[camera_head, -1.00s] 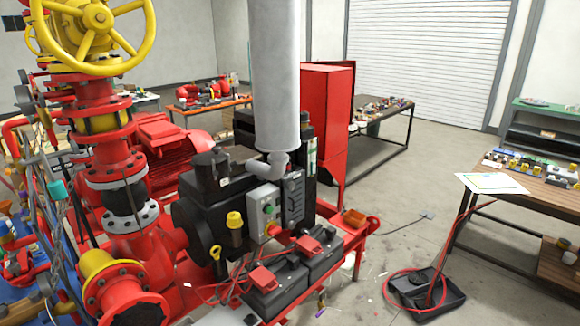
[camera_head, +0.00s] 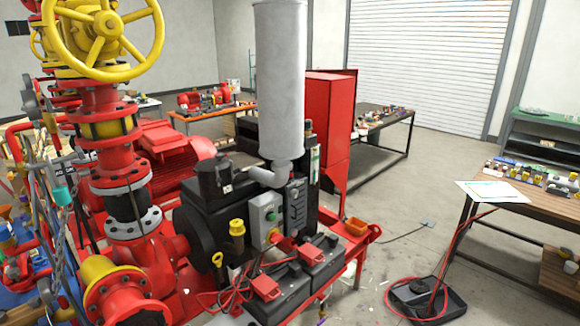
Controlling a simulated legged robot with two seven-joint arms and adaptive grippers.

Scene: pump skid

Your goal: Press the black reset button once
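A grey control box (camera_head: 266,218) is mounted on the front of the black engine (camera_head: 205,220), below the white vertical cylinder (camera_head: 280,85). A small green button (camera_head: 270,215) shows on its face, with a red part (camera_head: 274,236) at its lower edge. A dark panel (camera_head: 296,205) stands right beside the box. I cannot pick out the black reset button for certain at this size. Neither of my grippers is in view.
Red pipework with a yellow handwheel (camera_head: 103,35) rises at the left. Two black batteries with red covers (camera_head: 322,258) sit in front of the engine. A black tub (camera_head: 428,298) with red hose lies on the floor. A wooden table (camera_head: 520,205) stands right. Floor between is mostly clear.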

